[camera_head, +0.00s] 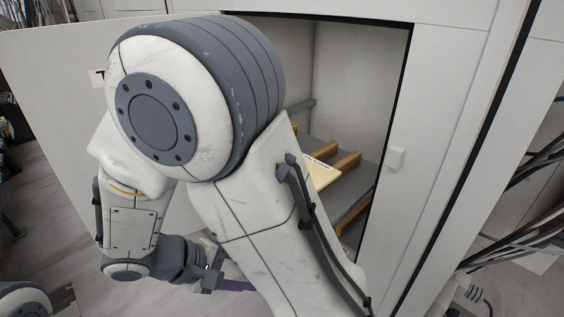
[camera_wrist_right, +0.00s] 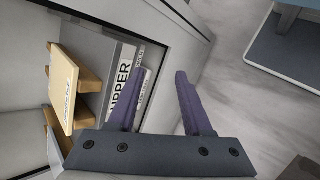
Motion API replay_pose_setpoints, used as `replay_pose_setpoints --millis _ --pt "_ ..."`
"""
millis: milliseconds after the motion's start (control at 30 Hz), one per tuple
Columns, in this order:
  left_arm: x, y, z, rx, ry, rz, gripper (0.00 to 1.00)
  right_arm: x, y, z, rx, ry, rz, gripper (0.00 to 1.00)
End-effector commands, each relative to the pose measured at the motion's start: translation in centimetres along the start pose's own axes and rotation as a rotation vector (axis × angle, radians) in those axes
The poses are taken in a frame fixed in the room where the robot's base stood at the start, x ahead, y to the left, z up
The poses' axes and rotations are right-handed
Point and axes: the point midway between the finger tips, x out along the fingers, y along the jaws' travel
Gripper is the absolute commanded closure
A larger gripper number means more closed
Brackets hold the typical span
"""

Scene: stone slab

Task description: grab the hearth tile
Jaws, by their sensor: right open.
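The hearth tile (camera_head: 323,174) is a pale cream slab resting on wooden supports inside the open cabinet. My large arm link hides part of it in the head view. In the right wrist view the tile (camera_wrist_right: 62,88) is at the left, its labelled edge facing the camera. My right gripper (camera_wrist_right: 159,74) is open and empty, its two purple fingers apart, and the tile lies to the left of them. In the head view the right gripper (camera_head: 236,285) is low, outside the cabinet, and partly hidden by my arm. My left gripper is not in view.
The wooden supports (camera_head: 347,161) stand on the grey cabinet floor. The cabinet's right frame (camera_head: 398,200) borders the opening. An "UPPER" label (camera_wrist_right: 124,80) shows near the cabinet edge. Cables (camera_head: 530,150) hang at the far right. Bare floor (camera_wrist_right: 225,75) lies right of the gripper.

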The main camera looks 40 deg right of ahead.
Motion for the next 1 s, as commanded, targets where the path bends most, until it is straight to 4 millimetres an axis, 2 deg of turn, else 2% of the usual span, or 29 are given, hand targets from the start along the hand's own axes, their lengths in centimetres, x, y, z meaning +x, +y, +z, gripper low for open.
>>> replay_pose_setpoints --millis 33,100,200,300,500,800,1000 --pt "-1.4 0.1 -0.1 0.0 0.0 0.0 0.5 0.4 2.6 -0.8 0.049 -0.046 0.129 0.5" --pt "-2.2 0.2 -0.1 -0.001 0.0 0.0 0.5 1.1 5.4 -2.5 0.121 -0.059 0.3 0.5" --pt "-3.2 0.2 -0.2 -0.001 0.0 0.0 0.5 1.8 8.5 -4.9 0.203 -0.028 0.509 0.5" --pt "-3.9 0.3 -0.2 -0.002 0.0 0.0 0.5 2.2 10.4 -7.1 0.259 0.033 0.659 0.5" --pt "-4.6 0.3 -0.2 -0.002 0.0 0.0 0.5 2.9 11.9 -9.6 0.313 0.131 0.794 0.5" --pt "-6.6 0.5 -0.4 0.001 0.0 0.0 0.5 5.7 15.1 -9.8 0.32 0.143 0.806 0.5" --pt "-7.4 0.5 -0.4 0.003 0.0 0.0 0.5 6.5 16.1 -9.8 0.32 0.146 0.804 0.5"
